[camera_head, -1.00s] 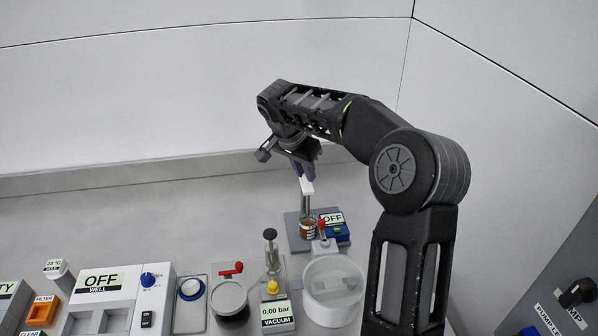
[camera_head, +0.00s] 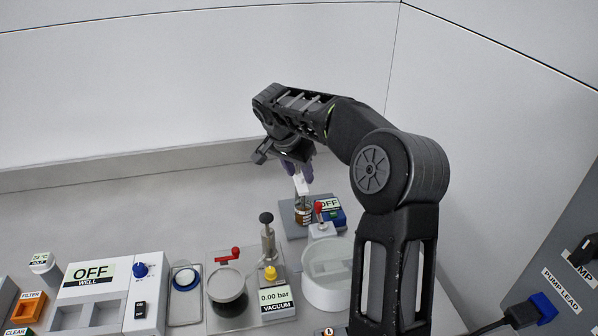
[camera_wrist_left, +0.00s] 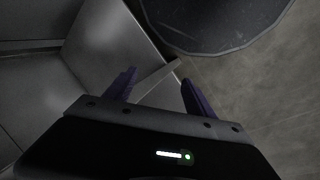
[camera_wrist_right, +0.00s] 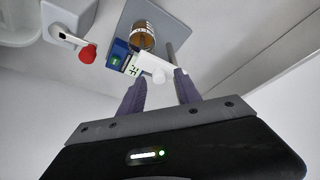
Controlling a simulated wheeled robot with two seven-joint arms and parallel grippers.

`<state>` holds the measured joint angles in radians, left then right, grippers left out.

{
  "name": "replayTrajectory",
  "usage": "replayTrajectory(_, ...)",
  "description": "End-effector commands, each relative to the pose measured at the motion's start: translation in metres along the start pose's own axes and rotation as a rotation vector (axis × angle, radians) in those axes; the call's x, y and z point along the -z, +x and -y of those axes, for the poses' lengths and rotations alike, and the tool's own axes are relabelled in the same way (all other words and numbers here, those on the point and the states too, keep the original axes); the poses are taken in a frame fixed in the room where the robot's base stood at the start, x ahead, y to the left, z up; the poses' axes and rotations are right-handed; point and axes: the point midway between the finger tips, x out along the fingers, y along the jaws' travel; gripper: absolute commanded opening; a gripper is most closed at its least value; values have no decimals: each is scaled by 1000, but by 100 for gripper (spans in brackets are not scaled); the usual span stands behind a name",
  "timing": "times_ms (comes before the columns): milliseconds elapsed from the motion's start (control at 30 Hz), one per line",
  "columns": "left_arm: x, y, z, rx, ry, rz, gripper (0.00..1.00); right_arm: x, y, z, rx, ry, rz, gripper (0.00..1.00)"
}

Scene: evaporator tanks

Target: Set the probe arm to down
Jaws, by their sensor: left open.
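The probe stand's base (camera_head: 287,220) is a grey plate at the back of the bench, with a blue box reading OFF (camera_head: 330,205). A brown vial (camera_head: 303,216) stands on it. The white probe arm (camera_head: 302,185) is on a thin post above the vial. My right gripper (camera_wrist_right: 161,78) is open there; contact cannot be told. My left gripper (camera_wrist_left: 158,77) is open and empty, away from the stand.
A red-knobbed unit (camera_head: 320,228) and a white round tub (camera_head: 327,285) stand in front of the probe stand. The vacuum unit (camera_head: 277,300) and well unit (camera_head: 95,285) are to the left. A grey pump panel (camera_head: 580,240) is at right. Bench left of the stand is clear.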

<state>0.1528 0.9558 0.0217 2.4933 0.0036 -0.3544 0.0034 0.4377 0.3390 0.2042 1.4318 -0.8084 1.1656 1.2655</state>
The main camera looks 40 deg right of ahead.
Motion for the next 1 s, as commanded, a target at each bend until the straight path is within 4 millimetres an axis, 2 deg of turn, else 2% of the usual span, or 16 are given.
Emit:
replayTrajectory(367,0,2,1,0,0,0,64,0,-6,0,1,1,-1,41)
replayTrajectory(800,1,10,3,-3,2,-3,64,0,-69,1,2,0,-1,41)
replayTrajectory(1000,1,10,3,-4,3,-3,64,0,-78,0,0,0,0,41)
